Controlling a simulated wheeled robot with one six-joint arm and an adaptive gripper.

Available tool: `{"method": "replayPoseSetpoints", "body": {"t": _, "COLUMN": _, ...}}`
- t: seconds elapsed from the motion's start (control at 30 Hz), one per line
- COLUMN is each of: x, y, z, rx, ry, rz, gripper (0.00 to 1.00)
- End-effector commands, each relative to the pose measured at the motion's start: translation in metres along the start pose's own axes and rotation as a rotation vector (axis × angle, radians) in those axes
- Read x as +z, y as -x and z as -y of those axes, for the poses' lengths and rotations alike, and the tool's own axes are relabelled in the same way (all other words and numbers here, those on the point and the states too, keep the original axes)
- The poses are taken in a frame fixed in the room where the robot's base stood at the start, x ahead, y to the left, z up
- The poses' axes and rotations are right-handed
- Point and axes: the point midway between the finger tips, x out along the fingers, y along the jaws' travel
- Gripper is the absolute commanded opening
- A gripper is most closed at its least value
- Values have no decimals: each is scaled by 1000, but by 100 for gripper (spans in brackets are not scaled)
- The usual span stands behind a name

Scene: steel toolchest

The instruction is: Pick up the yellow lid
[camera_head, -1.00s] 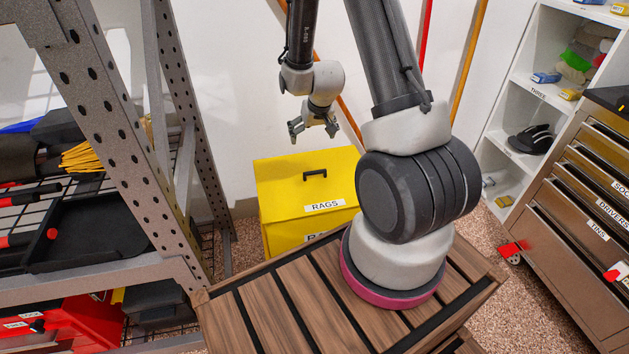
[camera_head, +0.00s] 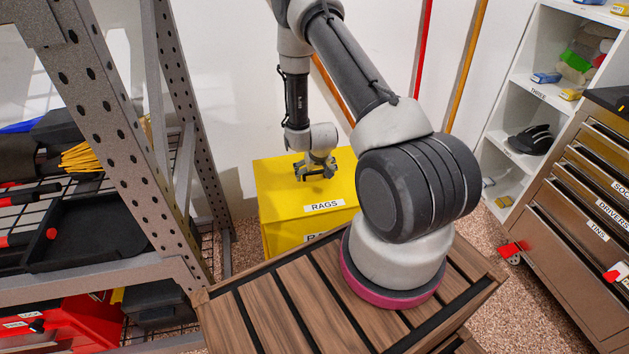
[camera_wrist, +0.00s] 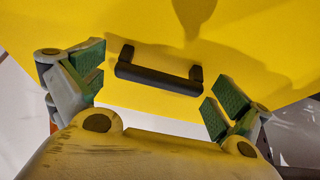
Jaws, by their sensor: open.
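The yellow lid (camera_head: 277,188) is the top of a yellow bin labelled RAGS, standing against the white wall in the head view. It fills most of the wrist view (camera_wrist: 230,45). Its black bar handle (camera_wrist: 158,77) lies between and beyond my open fingers in the wrist view. In the head view my gripper hides most of the handle. My gripper (camera_head: 315,173) points down just above the lid; it also shows in the wrist view (camera_wrist: 152,90), with green pads on both fingers. It is empty, and the handle's exact distance from the fingers cannot be told.
A grey perforated metal shelf rack (camera_head: 150,130) stands at the left, close to the bin. A steel toolchest (camera_head: 580,220) and a white shelf unit (camera_head: 515,100) stand at the right. Red and orange poles (camera_head: 424,70) lean on the wall behind my arm.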

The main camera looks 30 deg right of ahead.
Motion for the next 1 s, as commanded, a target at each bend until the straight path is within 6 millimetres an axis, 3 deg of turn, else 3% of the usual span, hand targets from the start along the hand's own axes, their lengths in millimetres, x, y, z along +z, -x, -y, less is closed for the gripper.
{"method": "replayPoseSetpoints", "body": {"t": 0.2, "x": 0, "y": 0, "z": 0, "rx": 0, "ry": 0, "rz": 0, "gripper": 98}}
{"method": "replayPoseSetpoints", "body": {"t": 0.5, "x": 0, "y": 0, "z": 0, "rx": 0, "ry": 0, "rz": 0, "gripper": 44}}
{"method": "replayPoseSetpoints", "body": {"t": 0.83, "x": -3, "y": 3, "z": 0, "rx": 0, "ry": 0, "rz": -1, "gripper": 42}}
{"method": "replayPoseSetpoints", "body": {"t": 1.0, "x": -18, "y": 19, "z": -2, "rx": -1, "ry": 0, "rz": -4, "gripper": 42}}
